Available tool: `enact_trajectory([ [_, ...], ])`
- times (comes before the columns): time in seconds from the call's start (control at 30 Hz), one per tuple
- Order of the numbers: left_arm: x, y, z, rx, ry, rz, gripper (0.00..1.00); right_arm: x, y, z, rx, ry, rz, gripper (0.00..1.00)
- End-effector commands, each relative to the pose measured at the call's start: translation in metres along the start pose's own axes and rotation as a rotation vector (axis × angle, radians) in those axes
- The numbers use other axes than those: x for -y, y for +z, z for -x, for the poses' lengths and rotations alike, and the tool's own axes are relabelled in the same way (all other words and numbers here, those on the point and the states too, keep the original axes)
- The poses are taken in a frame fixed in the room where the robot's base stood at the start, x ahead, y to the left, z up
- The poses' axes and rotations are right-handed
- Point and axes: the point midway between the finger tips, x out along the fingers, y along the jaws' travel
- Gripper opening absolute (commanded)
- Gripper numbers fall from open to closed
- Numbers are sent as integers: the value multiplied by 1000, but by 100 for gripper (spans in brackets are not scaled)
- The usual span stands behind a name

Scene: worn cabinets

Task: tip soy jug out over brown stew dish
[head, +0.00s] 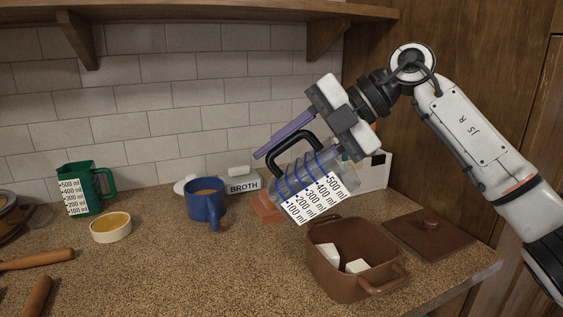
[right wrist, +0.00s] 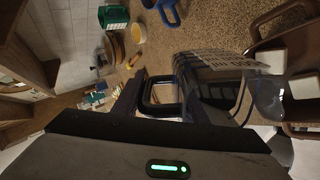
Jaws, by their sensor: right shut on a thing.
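The soy jug (head: 283,186) is a clear measuring jug with blue rings, a white ml scale and a black handle. It is held in the air, tilted with its mouth to the right, above the back of the brown stew dish (head: 345,285). I cannot make out its contents or any stream. My right gripper (head: 290,140) is shut on the jug's handle. The jug also shows in the right wrist view (right wrist: 210,90). The brown dish is open, stands on the counter and holds white cubes (head: 357,266). My left gripper is not in view.
The brown lid (head: 430,233) lies right of the dish. A blue mug (head: 205,203), a BROTH box (head: 243,186), a shallow bowl (head: 111,228) and a green measuring jug (head: 86,190) stand left. A shelf (head: 220,10) overhangs. The counter's middle is clear.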

Motion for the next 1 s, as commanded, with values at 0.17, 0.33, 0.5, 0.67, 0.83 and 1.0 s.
enact_trajectory([
  [0.17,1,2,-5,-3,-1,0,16,1,0,1,-4,27,1,0],
  [0.33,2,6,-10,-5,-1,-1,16,2,0,2,-14,65,0,0],
  [0.5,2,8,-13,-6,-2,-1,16,1,0,4,-19,97,0,0],
  [0.67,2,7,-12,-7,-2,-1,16,0,0,5,-20,100,1,0],
  [0.83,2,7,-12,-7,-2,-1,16,0,0,5,-20,100,1,0],
  [1.0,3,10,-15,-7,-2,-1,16,2,0,5,-24,116,1,0],
])
